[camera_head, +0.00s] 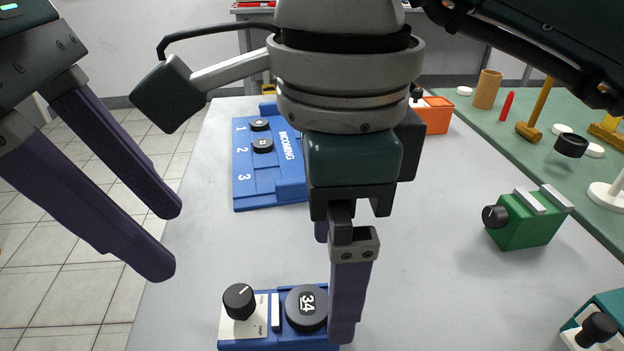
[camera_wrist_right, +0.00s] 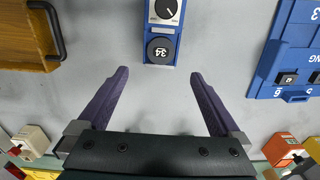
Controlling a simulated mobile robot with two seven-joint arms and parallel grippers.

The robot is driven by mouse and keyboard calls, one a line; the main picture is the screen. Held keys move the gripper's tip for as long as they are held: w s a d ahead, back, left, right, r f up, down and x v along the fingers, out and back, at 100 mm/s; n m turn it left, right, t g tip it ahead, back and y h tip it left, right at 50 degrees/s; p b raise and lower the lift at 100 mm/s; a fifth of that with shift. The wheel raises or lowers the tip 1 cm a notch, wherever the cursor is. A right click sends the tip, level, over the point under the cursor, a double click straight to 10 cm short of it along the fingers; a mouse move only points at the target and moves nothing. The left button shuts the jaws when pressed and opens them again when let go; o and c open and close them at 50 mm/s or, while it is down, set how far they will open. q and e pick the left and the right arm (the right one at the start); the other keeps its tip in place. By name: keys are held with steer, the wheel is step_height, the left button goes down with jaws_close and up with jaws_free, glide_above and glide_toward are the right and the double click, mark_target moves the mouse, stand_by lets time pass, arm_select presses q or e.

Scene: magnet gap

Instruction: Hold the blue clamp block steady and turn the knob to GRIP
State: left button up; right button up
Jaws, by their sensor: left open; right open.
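The blue clamp block (camera_head: 275,343) lies on the grey table at the bottom of the head view. It carries a black knob (camera_head: 239,301) with a white line on a white plate, and a dark disc marked 34 (camera_head: 306,308). The plate's lettering is too small to read. My right gripper (camera_head: 340,288) is open; one finger partly hides the block's right end, and the other is mostly hidden. In the wrist view the block (camera_wrist_right: 151,30) lies beyond and between the spread fingertips, apart from them. My left gripper (camera_head: 170,237) is open and empty, left of the table edge.
A blue numbered tray marked INCOMING (camera_head: 243,189) stands behind the clamp block. A green block with a knob (camera_head: 530,225) and a teal one (camera_head: 612,308) sit at right. A green mat (camera_head: 500,128) holds several items. A wooden box with a handle (camera_wrist_right: 25,35) shows in the wrist view.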

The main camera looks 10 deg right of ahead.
mark_target(281, 327)
step_height(281, 327, down, 7)
steer(key=shift+f, duration=0.15)
